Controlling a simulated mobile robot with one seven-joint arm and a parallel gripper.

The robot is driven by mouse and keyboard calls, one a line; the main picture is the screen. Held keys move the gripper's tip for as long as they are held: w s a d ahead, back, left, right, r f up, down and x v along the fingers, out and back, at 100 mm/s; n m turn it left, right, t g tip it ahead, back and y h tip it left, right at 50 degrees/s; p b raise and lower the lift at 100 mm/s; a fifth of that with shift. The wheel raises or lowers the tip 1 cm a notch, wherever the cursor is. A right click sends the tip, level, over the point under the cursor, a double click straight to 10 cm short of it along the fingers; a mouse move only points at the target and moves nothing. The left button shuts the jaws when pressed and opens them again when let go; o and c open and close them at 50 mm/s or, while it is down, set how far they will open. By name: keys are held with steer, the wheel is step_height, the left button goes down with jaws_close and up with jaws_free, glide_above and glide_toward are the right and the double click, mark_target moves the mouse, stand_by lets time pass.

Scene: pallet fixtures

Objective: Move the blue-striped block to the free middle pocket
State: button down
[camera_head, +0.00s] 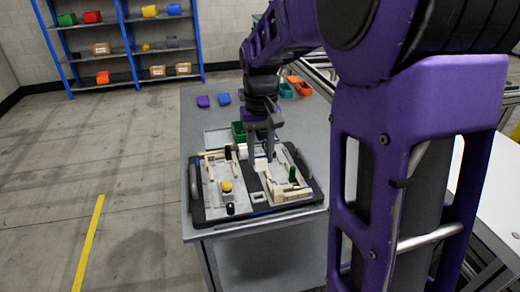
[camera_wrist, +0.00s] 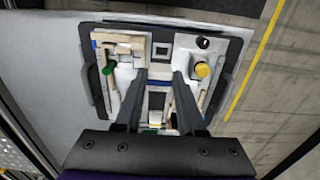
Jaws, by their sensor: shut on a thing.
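My gripper (camera_head: 262,158) reaches down over the middle of the black pallet (camera_head: 243,210) and is shut on a small pale block (camera_head: 260,164). A small square pocket with a pale frame (camera_head: 257,197) lies in that strip near the pallet's front edge. It looks empty, and it also shows in the wrist view (camera_wrist: 160,50). My fingers hide part of the strip.
The left plate carries a yellow knob (camera_head: 226,186) and a black knob (camera_head: 230,209). The right plate carries a green pin (camera_head: 292,175) and pale wooden bars. A green bin (camera_head: 238,131) stands behind the pallet. Purple (camera_head: 203,101) and blue (camera_head: 224,99) pieces lie farther back.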

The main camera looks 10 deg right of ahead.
mark_target(259, 170)
steer(key=shift+a, duration=0.25)
steer(key=shift+f, duration=0.25)
steer(key=shift+f+b, duration=2.75)
steer(key=shift+f, duration=0.8)
steer(key=shift+f, duration=0.25)
steer(key=shift+f+b, duration=0.55)
steer(key=shift+f, duration=0.2)
steer(key=shift+c, duration=2.1)
jaws_free()
